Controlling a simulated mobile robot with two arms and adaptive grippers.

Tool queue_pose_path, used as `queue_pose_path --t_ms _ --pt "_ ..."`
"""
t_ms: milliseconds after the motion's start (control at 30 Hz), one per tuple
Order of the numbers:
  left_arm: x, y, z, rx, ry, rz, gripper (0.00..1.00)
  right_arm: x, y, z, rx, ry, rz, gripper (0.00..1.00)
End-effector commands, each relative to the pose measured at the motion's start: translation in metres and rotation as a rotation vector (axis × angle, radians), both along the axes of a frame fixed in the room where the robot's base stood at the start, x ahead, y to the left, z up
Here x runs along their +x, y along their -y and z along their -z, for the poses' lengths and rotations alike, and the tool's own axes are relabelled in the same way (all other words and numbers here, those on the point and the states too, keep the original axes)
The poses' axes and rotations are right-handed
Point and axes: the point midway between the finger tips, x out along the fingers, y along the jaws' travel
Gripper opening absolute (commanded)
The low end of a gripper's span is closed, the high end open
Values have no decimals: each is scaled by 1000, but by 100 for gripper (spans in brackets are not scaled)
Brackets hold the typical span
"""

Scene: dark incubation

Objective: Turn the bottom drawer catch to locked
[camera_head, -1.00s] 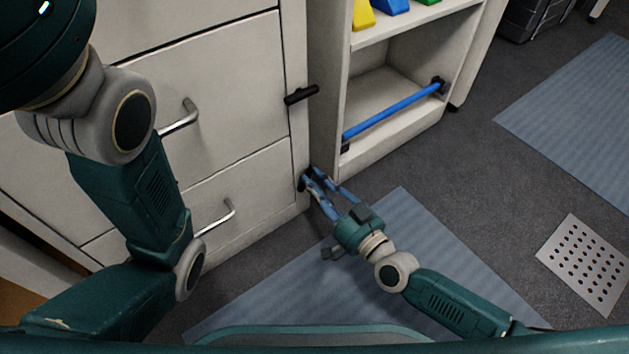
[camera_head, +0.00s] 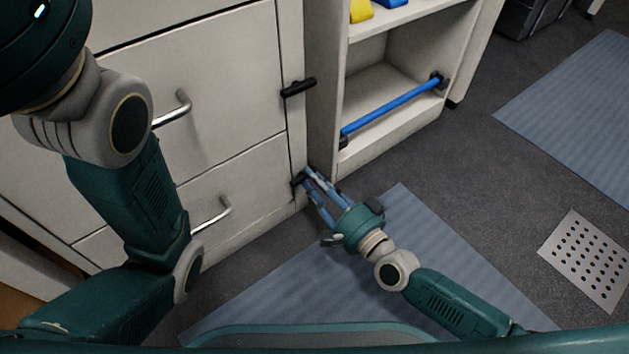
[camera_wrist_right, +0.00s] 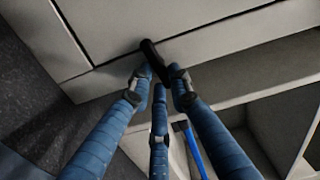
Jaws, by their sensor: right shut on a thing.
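The bottom drawer catch (camera_head: 298,181) is a small black bar on the cabinet's right-hand upright, beside the bottom drawer (camera_head: 255,190). In the right wrist view the black catch (camera_wrist_right: 150,53) lies between the fingertips, its upper end sticking out past them. My right gripper (camera_head: 304,179) has blue fingers closed around this catch; they partly hide it in the head view. The bottom drawer is shut, with a metal handle (camera_head: 212,217). My left arm crosses the left side of the head view; its gripper is not visible.
A second black catch (camera_head: 298,88) sits higher on the upright, lying about level. An open shelf unit (camera_head: 325,100) with a blue bar (camera_head: 392,108) stands right of the cabinet. A blue-grey mat (camera_head: 400,225) and a perforated plate (camera_head: 590,258) lie on the floor.

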Motion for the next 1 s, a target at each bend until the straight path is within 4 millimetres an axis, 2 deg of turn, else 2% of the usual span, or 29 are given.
queue_pose_path --t_ms 300,867,900,1000 --pt "0 0 5 0 0 0 0 -1 0 4 105 -81 0 0" --pt "0 0 5 0 0 0 0 -1 0 4 132 -101 0 0" --pt "0 0 5 0 0 0 0 -1 0 4 132 -101 0 20" --pt "0 0 5 0 0 0 0 -1 0 4 132 -100 -1 38"
